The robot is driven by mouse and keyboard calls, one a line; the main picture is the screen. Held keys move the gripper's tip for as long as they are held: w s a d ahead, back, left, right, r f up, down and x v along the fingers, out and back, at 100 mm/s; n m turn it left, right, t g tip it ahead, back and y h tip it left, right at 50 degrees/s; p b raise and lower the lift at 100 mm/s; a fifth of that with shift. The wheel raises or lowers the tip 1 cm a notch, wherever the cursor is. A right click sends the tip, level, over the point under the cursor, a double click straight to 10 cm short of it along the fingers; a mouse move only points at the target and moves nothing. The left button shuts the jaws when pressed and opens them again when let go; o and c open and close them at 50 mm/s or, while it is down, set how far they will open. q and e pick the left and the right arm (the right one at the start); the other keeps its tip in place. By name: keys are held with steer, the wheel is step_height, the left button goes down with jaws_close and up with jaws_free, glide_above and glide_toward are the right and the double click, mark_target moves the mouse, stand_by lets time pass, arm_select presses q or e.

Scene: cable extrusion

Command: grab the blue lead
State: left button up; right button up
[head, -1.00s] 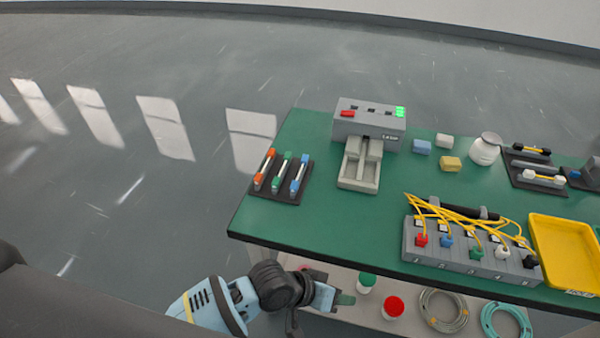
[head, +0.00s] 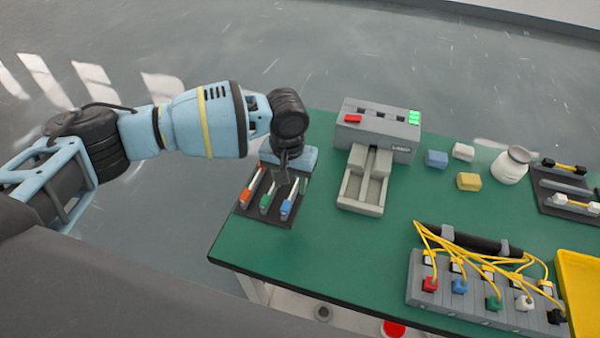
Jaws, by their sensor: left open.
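A dark tray (head: 262,216) at the left of the green table holds three slim pieces with coloured ends: orange (head: 246,196), green (head: 266,202) and blue (head: 287,207). My left gripper (head: 292,182) is open above this tray, over the upper part of the green and blue pieces, and partly hides them. I cannot tell whether it touches them. A blue plug (head: 459,286) on a yellow cable sits in the grey socket block (head: 412,282) at the front right, away from the gripper. My right gripper is not in view.
A grey machine (head: 376,128) with a red button and green light stands right of the tray. Blue, white and yellow blocks and a white jar (head: 511,166) lie farther right. A yellow bin (head: 585,300) is at the right edge. The table's front middle is clear.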

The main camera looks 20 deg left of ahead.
mark_target(287, 202)
arm_select(q)
steer(key=shift+w+a+r, duration=0.15)
steer(key=shift+a+r, duration=0.05)
steer(key=shift+a, duration=0.05)
steer(key=shift+s+f, duration=0.25)
steer(key=shift+f, duration=1.3)
steer(key=f, duration=0.4)
steer(key=shift+s+a+f+b, duration=0.15)
steer(key=shift+a+f+b, duration=0.1)
steer(key=shift+b, duration=0.05)
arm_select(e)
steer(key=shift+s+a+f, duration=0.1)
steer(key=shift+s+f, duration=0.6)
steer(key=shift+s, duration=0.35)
